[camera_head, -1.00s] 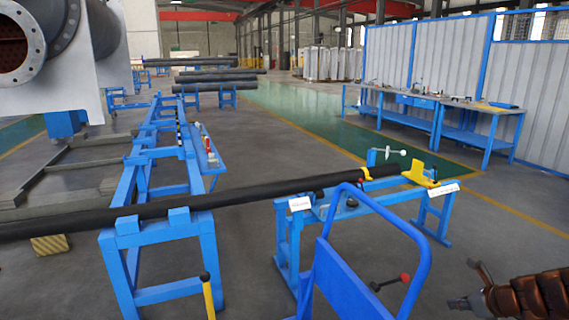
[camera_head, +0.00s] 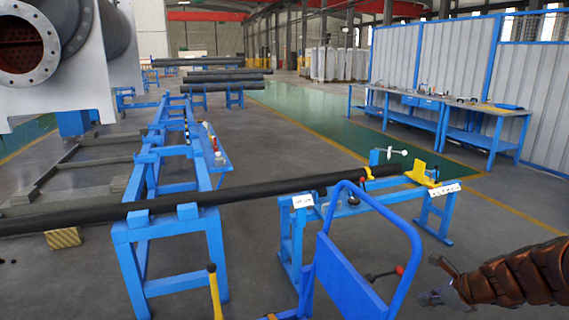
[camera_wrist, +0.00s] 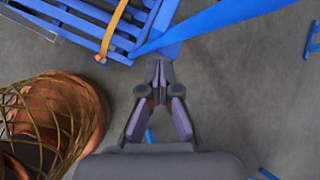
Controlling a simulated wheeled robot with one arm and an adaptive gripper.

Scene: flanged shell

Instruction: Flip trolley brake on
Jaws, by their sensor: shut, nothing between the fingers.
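The blue trolley (camera_head: 345,284) with its tall looped handle stands at the bottom centre of the head view. A lever with a red knob (camera_head: 399,270) shows at its right side, and a yellow-handled lever (camera_head: 213,286) stands upright at its left. I cannot tell which is the brake. My gripper (camera_head: 427,298) is to the right of the trolley, apart from it. In the wrist view my gripper (camera_wrist: 158,66) is shut and empty above the floor. Blue slatted framework (camera_wrist: 75,22) lies ahead to its left, crossed by an orange bar (camera_wrist: 114,28).
A blue bench (camera_head: 385,198) with a yellow bracket and a stand (camera_head: 170,232) carry a long black pipe (camera_head: 250,190) behind the trolley. Blue worktables (camera_head: 440,105) line the back right wall.

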